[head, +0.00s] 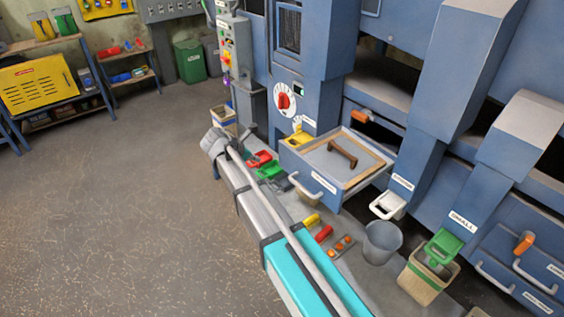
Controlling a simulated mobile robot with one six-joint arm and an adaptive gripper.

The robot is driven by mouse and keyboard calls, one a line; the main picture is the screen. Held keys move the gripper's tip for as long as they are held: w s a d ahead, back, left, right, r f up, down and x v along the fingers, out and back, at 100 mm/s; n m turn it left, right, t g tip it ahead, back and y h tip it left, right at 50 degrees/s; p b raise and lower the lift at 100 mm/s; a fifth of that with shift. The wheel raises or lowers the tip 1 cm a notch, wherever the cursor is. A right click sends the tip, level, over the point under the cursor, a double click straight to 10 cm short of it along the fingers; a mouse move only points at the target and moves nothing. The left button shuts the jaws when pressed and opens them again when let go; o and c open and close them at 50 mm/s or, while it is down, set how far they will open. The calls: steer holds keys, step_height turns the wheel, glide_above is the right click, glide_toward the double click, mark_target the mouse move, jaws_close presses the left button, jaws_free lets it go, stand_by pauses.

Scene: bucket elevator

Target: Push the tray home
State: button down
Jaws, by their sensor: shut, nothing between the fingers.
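The tray (327,181) looks like the open drawer with a blue front and a pale loop handle (305,188). It sticks out of the blue machine at the centre right. A wood-framed grey panel (350,163) with a brown grip (343,152) lies in it. My arm runs from the bottom centre up to the left, in front of and left of the tray. I cannot make out my gripper; the arm may hide it.
Red and green scoops (268,171) lie left of the tray. A grey bucket (382,242) and a box (428,277) under a green spout (443,247) stand to the right. Blue chutes (415,150) rise beside the tray. The floor at left is clear.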

steer(key=b, duration=0.7)
glide_toward(285, 163)
steer(key=shift+x, duration=3.35)
steer(key=shift+d, duration=0.1)
steer(key=shift+s, duration=0.1)
